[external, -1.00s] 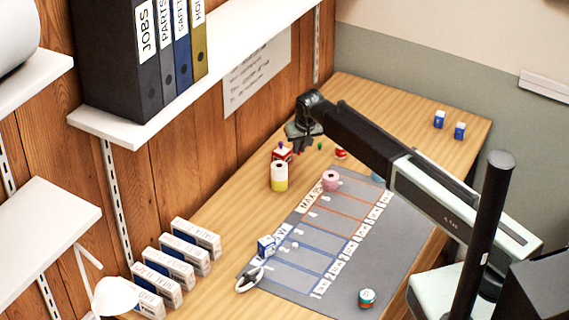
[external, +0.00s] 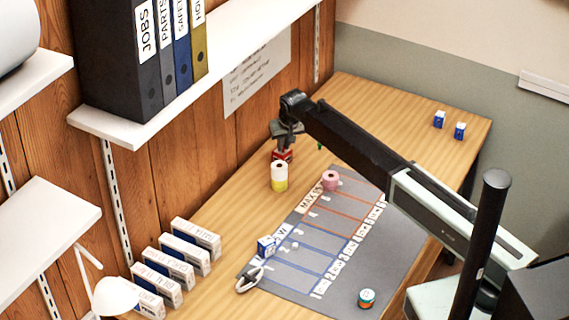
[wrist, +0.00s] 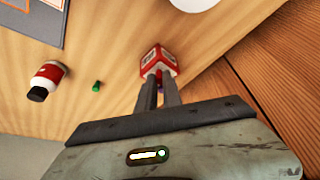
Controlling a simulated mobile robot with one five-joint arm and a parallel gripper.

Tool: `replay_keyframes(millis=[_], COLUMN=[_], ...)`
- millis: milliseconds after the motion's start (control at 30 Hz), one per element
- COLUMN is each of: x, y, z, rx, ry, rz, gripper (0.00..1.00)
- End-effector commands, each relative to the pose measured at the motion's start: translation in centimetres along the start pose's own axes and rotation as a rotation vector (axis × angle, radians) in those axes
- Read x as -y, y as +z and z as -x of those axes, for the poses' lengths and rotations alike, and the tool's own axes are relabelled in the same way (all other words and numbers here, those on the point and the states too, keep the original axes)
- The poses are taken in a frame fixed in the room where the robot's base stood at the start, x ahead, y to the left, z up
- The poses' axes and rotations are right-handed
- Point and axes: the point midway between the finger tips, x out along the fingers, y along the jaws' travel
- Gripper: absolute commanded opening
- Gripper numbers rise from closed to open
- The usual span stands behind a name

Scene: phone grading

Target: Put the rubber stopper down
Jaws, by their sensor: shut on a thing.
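My gripper (wrist: 160,84) is shut on a small purple and dark red thing (wrist: 159,87), which I take for the rubber stopper. It shows only in part between the fingertips. A red and white box (wrist: 158,60) stands just beyond the fingertips. In the external view my gripper (external: 284,143) points down over that box (external: 281,156), and the stopper is hidden or too small to make out there. I cannot tell whether the stopper touches the box.
A white and yellow roll (external: 279,177) stands close in front of the box. A small green thing (wrist: 96,86) and a red and white bottle (wrist: 48,78) lie to the side. A grey mat (external: 392,240) holds a pink roll (external: 330,181). The wooden wall is close behind.

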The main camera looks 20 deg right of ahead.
Motion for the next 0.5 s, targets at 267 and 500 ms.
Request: replay_keyframes(millis=[267, 500], x=[0.00, 0.00], y=[0.07, 0.07], z=[-0.14, -0.13], rx=[0.000, 0.000], ry=[0.000, 0.000], rz=[0.000, 0.000], gripper=[0.24, 0.32])
